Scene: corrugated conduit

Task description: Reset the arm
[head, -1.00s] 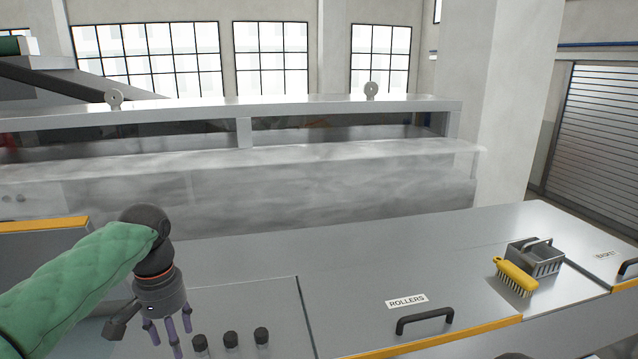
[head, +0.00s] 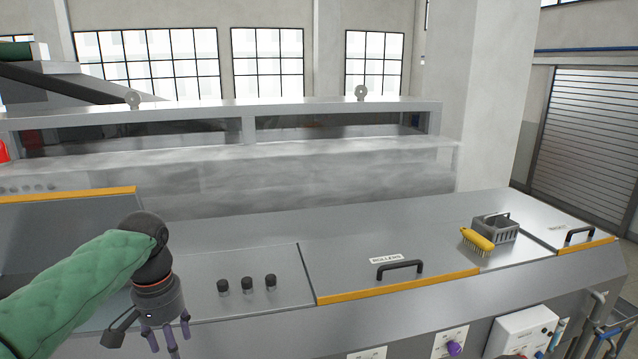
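My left arm, in a green quilted sleeve, comes in from the left in the head view. My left gripper (head: 166,335) hangs downward at the lower left, in front of the grey machine top (head: 230,260). Its purple-grey fingers are spread apart, with nothing seen between them. The lower fingertips run near the bottom edge of the picture. My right gripper is out of view.
Several black knobs (head: 247,284) stand right of the gripper. A ROLLERS lid has a black handle (head: 400,268). A yellow brush (head: 478,240) lies beside a grey basket (head: 495,229). A white box (head: 525,332) is on the machine front. The machine top is mostly clear.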

